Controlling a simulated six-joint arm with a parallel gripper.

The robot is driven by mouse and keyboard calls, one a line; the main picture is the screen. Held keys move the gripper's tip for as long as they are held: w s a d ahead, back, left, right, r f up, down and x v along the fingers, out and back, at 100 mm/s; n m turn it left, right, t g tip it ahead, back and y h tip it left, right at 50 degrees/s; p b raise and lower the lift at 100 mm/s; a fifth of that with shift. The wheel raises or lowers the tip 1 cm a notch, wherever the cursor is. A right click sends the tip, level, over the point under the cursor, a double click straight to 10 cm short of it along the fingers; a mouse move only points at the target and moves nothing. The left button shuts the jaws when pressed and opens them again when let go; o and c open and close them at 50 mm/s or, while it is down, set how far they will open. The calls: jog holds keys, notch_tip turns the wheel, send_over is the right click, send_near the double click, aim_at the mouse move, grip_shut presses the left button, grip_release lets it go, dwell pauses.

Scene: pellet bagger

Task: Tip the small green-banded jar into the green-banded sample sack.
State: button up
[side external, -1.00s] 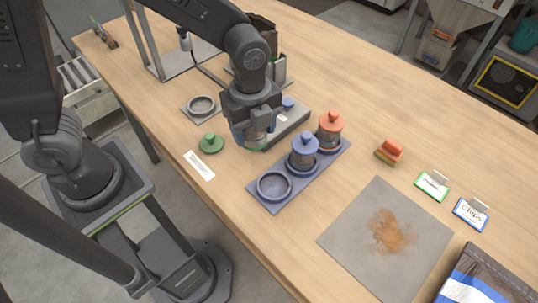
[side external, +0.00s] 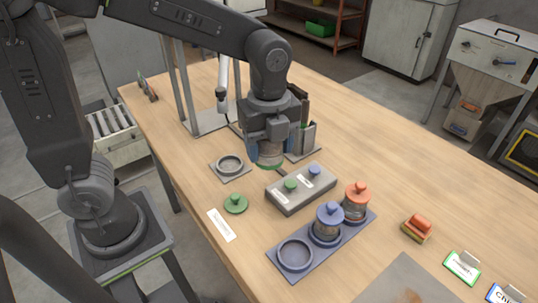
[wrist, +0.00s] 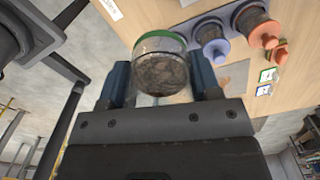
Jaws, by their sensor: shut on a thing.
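My gripper (side external: 268,142) is shut on the small green-banded jar (wrist: 161,66), which is clear with dark grey contents. In the wrist view the jar sits between my two fingers, its green band on the side away from my palm. In the side view the jar (side external: 269,158) is partly covered by the fingers and hangs above the table, behind the button box. I cannot tell its exact tilt. A green knobbed lid (side external: 235,204) lies on the table. I cannot make out the green-banded sack.
A grey box (side external: 301,188) has green and blue buttons. A grey ring on a plate (side external: 230,166) is left of it. A blue rack (side external: 295,256) holds blue- and orange-lidded jars. A metal frame (side external: 186,92) and a grey stand (side external: 305,140) are behind.

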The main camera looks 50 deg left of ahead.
jog(key=shift+r, duration=2.4)
jog(key=shift+w, duration=0.2)
jog(key=w+a+r, duration=0.1)
jog(key=w+a, duration=0.4)
jog(key=w, duration=0.4)
jog(key=w+a+r, duration=0.1)
jog(key=w+a, duration=0.3)
jog(key=w, duration=0.6)
jog(key=w+a+f+t, duration=0.2)
jog(key=w+a, duration=0.7)
jog(key=a, duration=0.5)
jog(key=shift+s+d+r+t+y, duration=0.2)
jog(key=shift+s+t+y, duration=0.35)
jog(key=shift+t+y, duration=0.65)
jog(key=shift+s+d+r+t+y, duration=0.1)
jog(key=shift+s+d+t+y, duration=0.4)
jog(key=shift+t, duration=1.1)
jog(key=shift+s+d+r+t+y, duration=0.1)
jog(key=shift+s+t+y, duration=0.45)
jog(key=shift+t+y, duration=0.7)
jog(key=shift+t, duration=0.35)
